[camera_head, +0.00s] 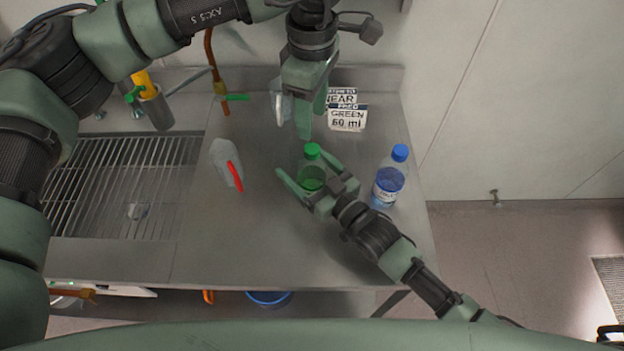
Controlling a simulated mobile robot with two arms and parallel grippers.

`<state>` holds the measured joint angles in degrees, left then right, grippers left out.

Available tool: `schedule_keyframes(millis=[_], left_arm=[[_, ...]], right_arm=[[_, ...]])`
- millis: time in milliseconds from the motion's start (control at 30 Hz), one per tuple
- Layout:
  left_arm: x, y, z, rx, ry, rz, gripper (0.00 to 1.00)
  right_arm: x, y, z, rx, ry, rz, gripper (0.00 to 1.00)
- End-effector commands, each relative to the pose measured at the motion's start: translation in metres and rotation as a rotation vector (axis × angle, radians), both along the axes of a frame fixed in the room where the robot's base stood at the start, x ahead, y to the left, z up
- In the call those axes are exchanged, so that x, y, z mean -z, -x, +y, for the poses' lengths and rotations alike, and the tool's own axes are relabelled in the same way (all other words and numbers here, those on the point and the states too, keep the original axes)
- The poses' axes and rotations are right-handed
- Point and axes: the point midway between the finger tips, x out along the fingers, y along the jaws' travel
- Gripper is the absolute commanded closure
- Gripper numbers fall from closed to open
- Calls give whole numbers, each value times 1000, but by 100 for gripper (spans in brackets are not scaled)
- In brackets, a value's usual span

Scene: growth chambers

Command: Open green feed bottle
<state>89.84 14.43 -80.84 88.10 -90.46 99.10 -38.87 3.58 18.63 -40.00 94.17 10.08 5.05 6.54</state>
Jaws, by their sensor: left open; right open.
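The green feed bottle (312,177) stands upright on the steel bench, with its green cap (312,151) on top. My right gripper (302,168) is open, with its fingers on either side of the bottle's body; I cannot tell whether they touch it. My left gripper (291,124) is open and pointing down, above and just behind the green cap, and it appears apart from it. Part of the bottle's lower body is hidden by the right gripper.
A blue-capped bottle (389,177) stands to the right, close to my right gripper. A clear item with a red strip (227,164) lies left. A drain rack (120,180) and grey cup (155,108) are further left.

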Motion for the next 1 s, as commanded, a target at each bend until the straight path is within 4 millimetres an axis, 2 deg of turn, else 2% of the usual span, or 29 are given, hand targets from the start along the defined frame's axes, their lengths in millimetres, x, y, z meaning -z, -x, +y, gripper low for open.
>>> schedule_keyframes(millis=[67,100,300,367,400,567,667,767,1000], left_arm=[[0,0,0,0,0,0,54],[0,0,0,0,0,0,54],[0,0,0,0,0,0,54],[0,0,0,0,0,0,54],[0,0,0,0,0,0,54],[0,0,0,16,0,0,54],[0,0,0,86,0,0,54],[0,0,0,229,0,0,54],[0,0,0,735,-1,1,54]], right_arm=[[0,0,0,0,0,0,17],[0,0,0,0,0,0,22],[0,0,0,0,0,0,78],[0,0,0,0,0,0,95],[0,0,0,0,0,0,100],[0,0,0,0,0,0,100],[0,0,0,0,0,0,100],[0,0,0,0,0,0,100],[0,0,0,0,-1,-1,100]])
